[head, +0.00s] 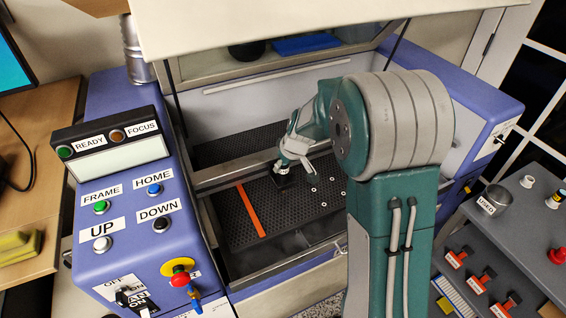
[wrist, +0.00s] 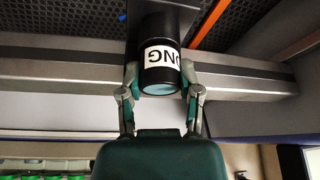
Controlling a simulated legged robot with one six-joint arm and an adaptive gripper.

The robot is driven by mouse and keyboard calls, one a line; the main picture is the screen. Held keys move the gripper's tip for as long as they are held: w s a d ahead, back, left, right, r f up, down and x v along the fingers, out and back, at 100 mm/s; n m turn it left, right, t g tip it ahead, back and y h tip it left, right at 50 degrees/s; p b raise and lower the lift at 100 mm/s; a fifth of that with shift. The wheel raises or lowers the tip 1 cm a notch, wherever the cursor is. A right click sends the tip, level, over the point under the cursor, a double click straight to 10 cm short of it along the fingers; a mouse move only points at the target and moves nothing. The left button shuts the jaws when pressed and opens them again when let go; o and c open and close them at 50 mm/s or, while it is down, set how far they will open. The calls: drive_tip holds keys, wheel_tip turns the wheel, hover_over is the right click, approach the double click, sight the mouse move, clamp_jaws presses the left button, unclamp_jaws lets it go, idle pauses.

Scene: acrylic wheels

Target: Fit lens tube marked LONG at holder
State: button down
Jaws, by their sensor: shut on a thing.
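My gripper (wrist: 160,75) is shut on a black lens tube (wrist: 158,77), with one finger on each side. The tube has a white label, partly readable as "NG" with letters cut off at its edge, and a pale teal end face towards my wrist. Its far end meets or overlaps a dark block (wrist: 172,18), which looks like the holder; I cannot tell whether the tube is seated in it. In the head view my gripper (head: 293,150) is inside the open machine, over the black honeycomb bed, and a small dark shape (head: 283,168) shows beside it.
A metal gantry rail (wrist: 60,68) runs close behind the tube. An orange strip (head: 251,211) and several small pale rings lie on the honeycomb bed (head: 245,150). The raised lid (head: 330,22) overhangs the bay. The button panel (head: 140,215) stands left, a grey cart (head: 478,240) right.

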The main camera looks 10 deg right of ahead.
drive_tip(key=shift+c, duration=1)
unclamp_jaws()
drive_tip(key=v, duration=1.1)
drive_tip(key=shift+s+r, duration=0.2)
drive_tip(key=shift+r, duration=0.15)
